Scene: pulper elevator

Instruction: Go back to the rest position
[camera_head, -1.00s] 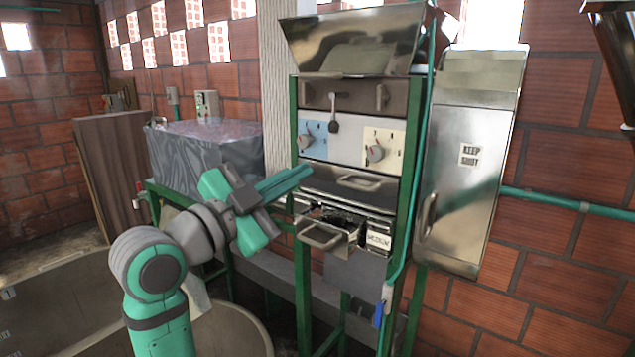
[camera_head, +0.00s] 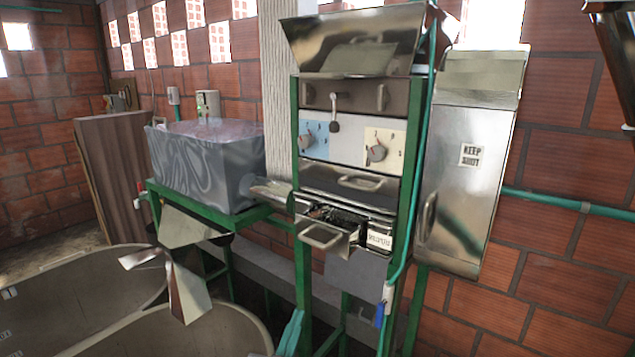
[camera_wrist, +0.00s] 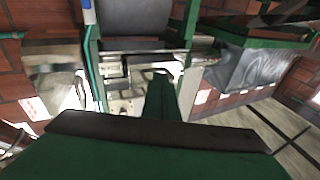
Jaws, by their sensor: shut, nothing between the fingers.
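My gripper (camera_wrist: 162,92) shows in the wrist view, its green fingers shut together with nothing between them. It points toward the green-framed steel machine, which appears upside down there. In the head view, only a small teal piece of me (camera_head: 291,334) shows at the bottom edge, low and left of the machine; the rest of the arm is out of the picture. The machine's small lower drawer (camera_head: 325,237) is pulled out, apart from my gripper.
A steel cabinet (camera_head: 470,190) marked KEEP SHUT hangs to the right. A grey tank (camera_head: 205,165) stands on a green frame to the left. Steel chutes (camera_head: 190,285) and large round vats (camera_head: 225,335) fill the lower left. A green pipe (camera_head: 545,200) runs along the brick wall.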

